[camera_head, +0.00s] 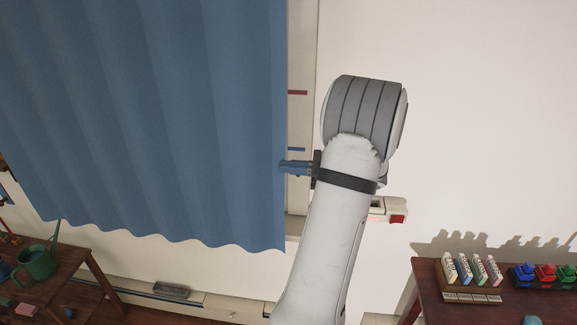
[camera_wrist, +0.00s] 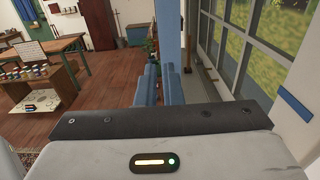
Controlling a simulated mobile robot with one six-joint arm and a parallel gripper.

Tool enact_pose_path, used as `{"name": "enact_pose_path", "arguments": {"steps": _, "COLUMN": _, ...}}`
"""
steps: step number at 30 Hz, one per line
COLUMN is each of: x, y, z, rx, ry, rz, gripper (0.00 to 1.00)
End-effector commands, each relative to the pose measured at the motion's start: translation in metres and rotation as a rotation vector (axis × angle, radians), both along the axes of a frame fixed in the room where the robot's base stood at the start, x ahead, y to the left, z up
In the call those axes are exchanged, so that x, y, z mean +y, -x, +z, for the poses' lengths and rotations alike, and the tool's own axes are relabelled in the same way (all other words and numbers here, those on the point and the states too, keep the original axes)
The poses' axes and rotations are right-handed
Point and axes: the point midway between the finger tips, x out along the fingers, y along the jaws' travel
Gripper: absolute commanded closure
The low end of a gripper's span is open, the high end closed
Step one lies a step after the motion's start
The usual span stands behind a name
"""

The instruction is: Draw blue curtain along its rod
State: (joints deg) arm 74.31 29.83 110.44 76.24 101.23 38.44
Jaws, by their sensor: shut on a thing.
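The blue curtain (camera_head: 150,110) hangs in soft folds across the left half of the head view. Its straight right edge is beside a pale window frame, and its hem is wavy. The rod is out of view. My gripper (camera_head: 284,166) is at this right edge, a little below mid-height, with blue fingers pointing left. It is shut on the curtain's edge. In the wrist view, the curtain (camera_wrist: 168,35) is a narrow blue upright strip, edge-on beyond the fingers of my gripper (camera_wrist: 162,70). My arm hides part of the wall and frame.
A wooden table (camera_head: 428,285) at the lower right holds small coloured items. A wooden table (camera_head: 85,265) with a green watering can (camera_head: 38,263) stands at the lower left. The window (camera_wrist: 245,45) is right of the curtain in the wrist view. White wall right of my arm is bare.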

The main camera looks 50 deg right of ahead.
Motion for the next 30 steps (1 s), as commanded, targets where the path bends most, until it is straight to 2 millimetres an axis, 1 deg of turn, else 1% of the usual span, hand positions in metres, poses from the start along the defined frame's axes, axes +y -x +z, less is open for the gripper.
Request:
{"name": "enact_pose_path", "arguments": {"steps": 1, "x": -0.001, "y": 0.0, "z": 0.001, "rx": -0.002, "ry": 0.002, "rz": -0.004, "gripper": 0.91}}
{"name": "enact_pose_path", "arguments": {"steps": 8, "x": -0.001, "y": 0.0, "z": 0.001, "rx": -0.001, "ry": 0.002, "rz": -0.002, "gripper": 0.72}}
{"name": "enact_pose_path", "arguments": {"steps": 17, "x": -0.002, "y": 0.002, "z": 0.0, "rx": 0.0, "ry": 0.002, "rz": -0.002, "gripper": 0.71}}
{"name": "enact_pose_path", "arguments": {"steps": 20, "x": -0.009, "y": 0.012, "z": -0.002, "rx": -0.001, "ry": 0.003, "rz": -0.004, "gripper": 0.71}}
{"name": "enact_pose_path", "arguments": {"steps": 27, "x": -0.032, "y": 0.046, "z": -0.002, "rx": -0.001, "ry": 0.003, "rz": -0.005, "gripper": 0.71}}
{"name": "enact_pose_path", "arguments": {"steps": 30, "x": -0.039, "y": 0.056, "z": -0.001, "rx": -0.001, "ry": 0.003, "rz": -0.003, "gripper": 0.71}}
